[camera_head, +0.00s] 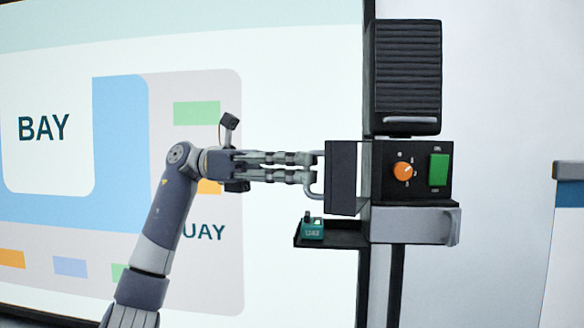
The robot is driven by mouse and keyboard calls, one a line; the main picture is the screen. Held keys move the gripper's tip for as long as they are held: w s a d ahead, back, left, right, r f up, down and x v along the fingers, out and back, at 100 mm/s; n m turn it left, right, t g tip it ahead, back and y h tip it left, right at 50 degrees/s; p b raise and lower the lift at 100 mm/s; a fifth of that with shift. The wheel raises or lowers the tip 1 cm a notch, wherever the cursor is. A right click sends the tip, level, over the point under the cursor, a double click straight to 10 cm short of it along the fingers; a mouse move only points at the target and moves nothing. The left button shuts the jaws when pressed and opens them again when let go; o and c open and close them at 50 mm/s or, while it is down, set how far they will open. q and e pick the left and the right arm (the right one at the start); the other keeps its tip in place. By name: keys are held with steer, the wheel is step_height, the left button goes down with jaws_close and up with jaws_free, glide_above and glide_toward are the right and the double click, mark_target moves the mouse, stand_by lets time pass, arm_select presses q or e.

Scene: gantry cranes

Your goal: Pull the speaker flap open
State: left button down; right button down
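A dark flap (341,178) stands out at the left of a black control box, edged toward me. A pale curved handle (319,189) is on its left side. My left gripper (311,168) reaches in from the left at this handle. Its two fingers are apart, one above the other, with a gap between them. Their tips overlap the handle in the picture; I cannot tell whether they touch it. A ribbed black panel (407,68), with a light bar along its bottom, is above the box. My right gripper is out of view.
The control box has an orange knob (402,171) and a green switch (438,170). A grey ledge (412,226) is under the box. A large BAY display (300,60) stands behind.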

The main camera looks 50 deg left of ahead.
arm_select(q)
steer(key=c, duration=1.8)
jaws_free()
steer(key=shift+w+r, duration=0.1)
steer(key=shift+w, duration=0.15)
steer(key=shift+o, duration=0.4)
steer(key=shift+w+d, duration=0.2)
steer(key=shift+w, duration=0.35)
steer(key=v, duration=1.2)
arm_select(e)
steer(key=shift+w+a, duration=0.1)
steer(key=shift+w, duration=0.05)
arm_select(q)
steer(key=shift+s+a, duration=0.1)
steer(key=shift+s, duration=0.05)
